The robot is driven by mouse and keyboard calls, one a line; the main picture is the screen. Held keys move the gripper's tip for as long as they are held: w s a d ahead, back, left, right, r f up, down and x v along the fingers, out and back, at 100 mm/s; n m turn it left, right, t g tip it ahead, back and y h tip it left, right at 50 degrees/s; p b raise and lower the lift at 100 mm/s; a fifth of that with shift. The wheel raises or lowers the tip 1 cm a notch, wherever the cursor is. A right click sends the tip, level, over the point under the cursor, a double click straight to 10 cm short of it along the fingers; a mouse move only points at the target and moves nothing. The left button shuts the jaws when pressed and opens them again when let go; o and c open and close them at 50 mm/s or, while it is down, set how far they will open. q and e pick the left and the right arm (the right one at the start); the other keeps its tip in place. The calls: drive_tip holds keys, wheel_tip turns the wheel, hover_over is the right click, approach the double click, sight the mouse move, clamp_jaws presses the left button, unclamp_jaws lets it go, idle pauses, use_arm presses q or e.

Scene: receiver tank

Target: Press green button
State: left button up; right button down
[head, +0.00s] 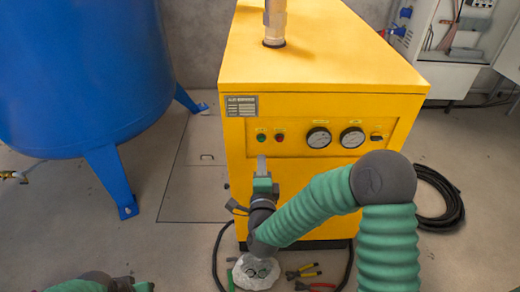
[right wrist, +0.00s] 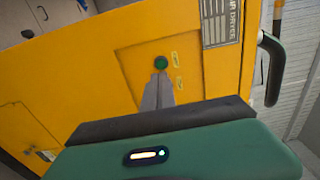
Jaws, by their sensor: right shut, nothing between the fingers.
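The green button (head: 261,138) is at the left of the front panel of the yellow machine (head: 318,60), beside a red button (head: 280,137). My right gripper (head: 262,160) is shut and empty, pointing at the panel, with its tips just below the green button in the head view. In the right wrist view the green button (right wrist: 160,62) shows just beyond the shut fingertips (right wrist: 160,76). I see no contact with it. The red button is hidden in that view, likely behind the fingers. My left gripper is out of view; only a bit of my left arm shows at the lower left.
Two gauges (head: 318,138) and a black switch (head: 377,138) share the panel. A blue tank (head: 80,70) stands at the left. A black hose coil (head: 440,195) lies at the right. A pale bag (head: 256,271) and pliers (head: 303,271) lie on the floor.

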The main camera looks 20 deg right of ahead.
sight(261, 141)
drive_tip(key=b+x, duration=0.1)
drive_tip(key=x, duration=0.5)
drive_tip(key=shift+w+d+f, duration=0.1)
drive_tip(key=shift+f, duration=0.05)
drive_tip(key=shift+w, duration=0.35)
